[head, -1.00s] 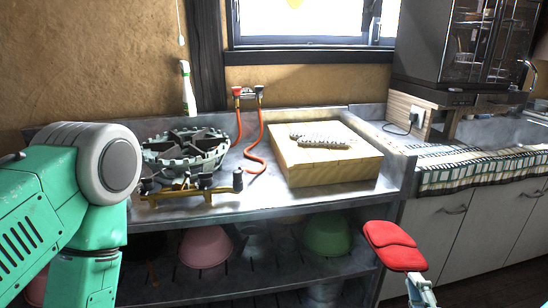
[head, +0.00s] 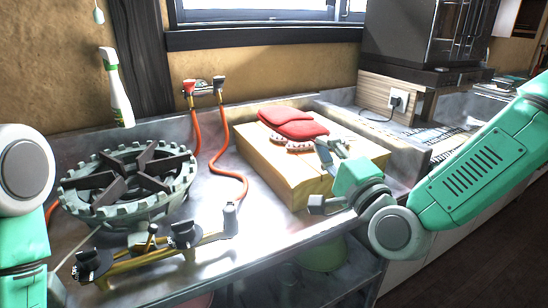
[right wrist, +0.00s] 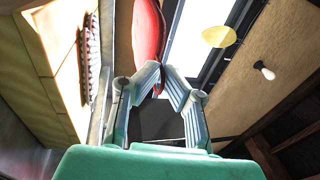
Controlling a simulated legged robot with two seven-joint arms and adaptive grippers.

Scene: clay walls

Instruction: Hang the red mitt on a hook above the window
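The red mitt (head: 293,122) appears over the wooden block in the head view; it also shows at the top of the right wrist view (right wrist: 148,32). My right gripper (right wrist: 158,76) has its fingertips closed together on the mitt's lower end. In the head view my right gripper (head: 322,150) reaches in from the right, with the mitt beyond its fingers. The window (head: 255,10) shows only its lower part at the top of the head view. No hook can be made out. Only part of my left arm shows at the left edge; its gripper is out of view.
A wooden block (head: 270,175) with a pale ridged item (head: 292,144) stands on the metal counter. A gas burner (head: 125,185), a brass valve bar (head: 160,250), red hoses (head: 240,150) and a spray bottle (head: 117,90) are left. A yellow object (right wrist: 218,36) appears near the window.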

